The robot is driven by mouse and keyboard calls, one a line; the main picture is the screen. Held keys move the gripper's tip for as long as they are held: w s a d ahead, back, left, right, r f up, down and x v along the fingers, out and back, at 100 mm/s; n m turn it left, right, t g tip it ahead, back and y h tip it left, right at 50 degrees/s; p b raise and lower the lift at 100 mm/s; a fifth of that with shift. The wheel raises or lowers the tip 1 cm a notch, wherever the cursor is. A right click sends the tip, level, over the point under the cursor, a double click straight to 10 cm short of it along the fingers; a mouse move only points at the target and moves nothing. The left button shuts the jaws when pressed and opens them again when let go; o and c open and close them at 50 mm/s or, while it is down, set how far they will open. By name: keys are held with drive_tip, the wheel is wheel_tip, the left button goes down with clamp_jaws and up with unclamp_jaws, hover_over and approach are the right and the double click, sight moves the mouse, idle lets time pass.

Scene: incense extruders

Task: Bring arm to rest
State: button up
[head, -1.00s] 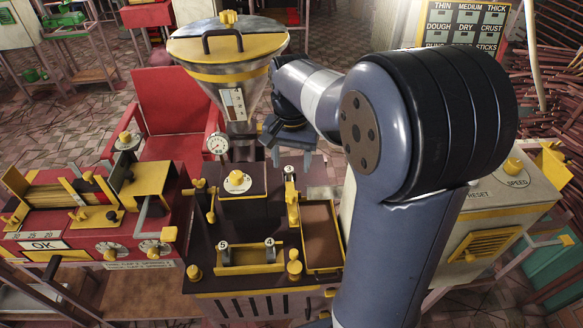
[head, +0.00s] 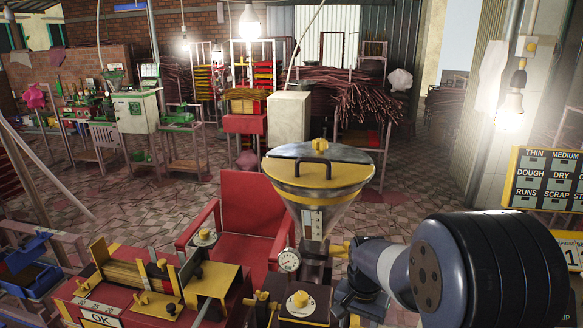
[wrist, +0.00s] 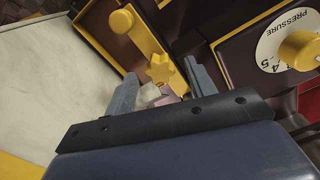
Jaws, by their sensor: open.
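My arm reaches in from the lower right of the head view, with my gripper (head: 358,298) pointing down beside the hopper machine; its fingers are hard to make out there. In the wrist view my gripper (wrist: 160,70) shows two grey fingers spread apart, with nothing held between them. Past the fingers are a yellow lever (wrist: 136,30) and a yellow star-shaped knob (wrist: 160,69) on the dark machine. The pressure dial (wrist: 300,50) with its yellow knob is at the right; it also shows in the head view (head: 300,300).
The steel hopper (head: 318,212) with a yellow lid stands close left of my wrist. A red chair (head: 250,215) is behind the machines, and a red extruder bench (head: 140,290) is at the left. A labelled board (head: 548,180) stands at the right. Tiled floor lies open behind.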

drive_tip(key=shift+f, duration=0.55)
drive_tip(key=shift+r, duration=0.1)
